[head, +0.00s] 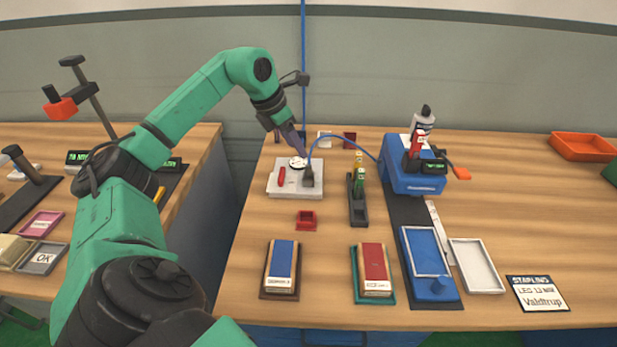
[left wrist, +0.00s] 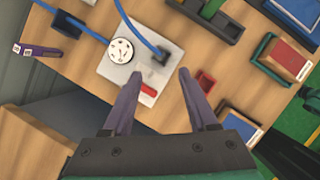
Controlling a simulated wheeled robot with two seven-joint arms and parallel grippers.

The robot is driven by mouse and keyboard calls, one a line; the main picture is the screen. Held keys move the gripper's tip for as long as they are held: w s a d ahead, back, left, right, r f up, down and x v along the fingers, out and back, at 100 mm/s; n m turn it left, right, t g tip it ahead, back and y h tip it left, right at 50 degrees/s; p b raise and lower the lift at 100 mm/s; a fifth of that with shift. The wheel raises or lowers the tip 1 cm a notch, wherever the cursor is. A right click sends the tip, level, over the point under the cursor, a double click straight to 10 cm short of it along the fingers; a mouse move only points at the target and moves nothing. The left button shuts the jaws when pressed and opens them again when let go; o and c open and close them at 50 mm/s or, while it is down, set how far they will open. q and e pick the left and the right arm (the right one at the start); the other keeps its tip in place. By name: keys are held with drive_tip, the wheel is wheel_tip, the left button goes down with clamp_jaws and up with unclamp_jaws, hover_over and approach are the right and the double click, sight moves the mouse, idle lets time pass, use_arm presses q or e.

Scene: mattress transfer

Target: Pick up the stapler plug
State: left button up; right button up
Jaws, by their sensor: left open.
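A dark plug (head: 308,178) with a blue cable stands on the pale grey plate (head: 285,190), beside a round white socket (head: 298,163). The cable arcs right to the blue stapler machine (head: 412,178). In the left wrist view the plug (left wrist: 161,55) sits at the right of the socket (left wrist: 121,50), ahead of the fingertips. My left gripper (head: 298,148) hangs above the plate's far side, pointing down. In the left wrist view its two purple-grey fingers (left wrist: 159,76) are spread with nothing between them. My right gripper is not in view.
A red switch (head: 281,177) is on the plate, and a small red tray (head: 306,220) lies in front. A dark holder (head: 358,211) with coloured items stands to the right. Blue and red blocks (head: 283,262) (head: 374,267) lie nearer. The far right tabletop is mostly clear.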

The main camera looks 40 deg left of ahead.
sight(308, 165)
use_arm(q)
drive_tip(key=p+x, duration=0.1)
drive_tip(key=x, duration=0.7)
drive_tip(key=shift+w+d+f+p, duration=0.2)
drive_tip(key=shift+w+f+p, duration=0.05)
drive_tip(key=shift+p, duration=0.15)
clamp_jaws()
